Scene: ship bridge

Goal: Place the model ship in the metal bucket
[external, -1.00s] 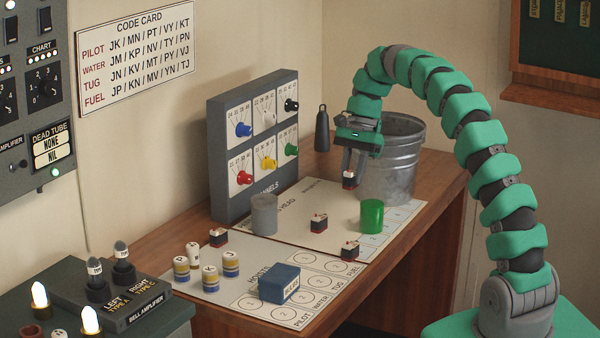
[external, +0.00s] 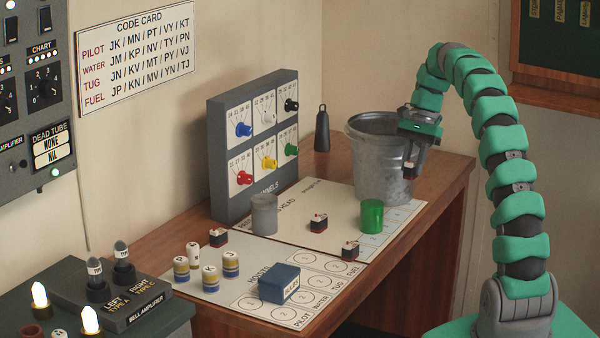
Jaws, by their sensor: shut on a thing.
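My gripper (external: 411,163) is shut on a small model ship (external: 409,171), dark with a pale top. It points down and overlaps the right side of the metal bucket (external: 372,178) in the picture. The ship shows against the bucket's wall below rim height; the depth gap between them is hard to tell. The bucket is grey, upright and open-topped, at the back right of the desk. Three similar model ships stand on the boards: one at the left (external: 218,237), one in the middle (external: 319,222) and one at the front right (external: 350,250).
A green cylinder (external: 371,217) stands just in front of the bucket, with a grey cup (external: 264,215) to its left. A knob panel (external: 255,145) and a dark weight (external: 322,130) stand behind. A blue box (external: 279,284) and several striped cylinders (external: 231,265) are at the front.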

